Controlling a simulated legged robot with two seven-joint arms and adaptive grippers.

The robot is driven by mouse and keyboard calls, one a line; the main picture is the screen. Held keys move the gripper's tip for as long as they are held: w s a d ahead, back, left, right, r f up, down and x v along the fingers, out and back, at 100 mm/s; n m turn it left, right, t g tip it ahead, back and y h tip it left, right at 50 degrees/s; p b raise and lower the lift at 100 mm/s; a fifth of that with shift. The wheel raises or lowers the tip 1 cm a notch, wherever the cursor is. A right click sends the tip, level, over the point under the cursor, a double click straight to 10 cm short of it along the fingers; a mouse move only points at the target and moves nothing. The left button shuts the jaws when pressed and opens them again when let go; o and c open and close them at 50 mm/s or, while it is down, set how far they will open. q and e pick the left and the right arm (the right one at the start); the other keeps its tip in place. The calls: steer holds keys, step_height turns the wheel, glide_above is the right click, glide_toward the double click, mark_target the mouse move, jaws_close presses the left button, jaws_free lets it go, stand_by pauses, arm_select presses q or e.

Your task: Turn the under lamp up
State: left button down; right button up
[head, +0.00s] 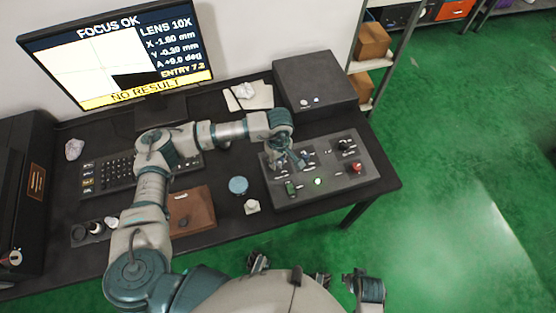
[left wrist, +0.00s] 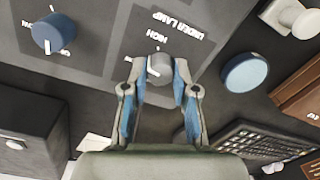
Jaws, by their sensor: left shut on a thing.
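The control panel (head: 338,184) lies at the right of the dark table. In the left wrist view, the words UNDER LAMP and HIGH are printed beside a small grey knob (left wrist: 160,68). My left gripper (left wrist: 158,72) is shut on this knob, one finger on each side. The knob's pointer is hard to read. In the head view my left gripper (head: 292,161) reaches down to the panel's left part, and its wrist partly hides the knob.
A blue knob (left wrist: 53,34) is on the same panel. A green light (head: 318,181) and a red button (head: 357,166) show there too. A grey box (head: 314,80) stands behind. The monitor (head: 118,52) reads FOCUS OK and NO RESULT. A blue round item (head: 238,185) lies left of the panel.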

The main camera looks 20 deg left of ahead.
mark_target(278, 160)
arm_select(q)
steer(key=shift+w+r, duration=0.1)
steer(key=shift+w, duration=0.05)
stand_by(0.3)
steer(key=c, duration=0.9)
jaws_free()
step_height(278, 160, up, 12)
steer(key=shift+w, duration=0.2)
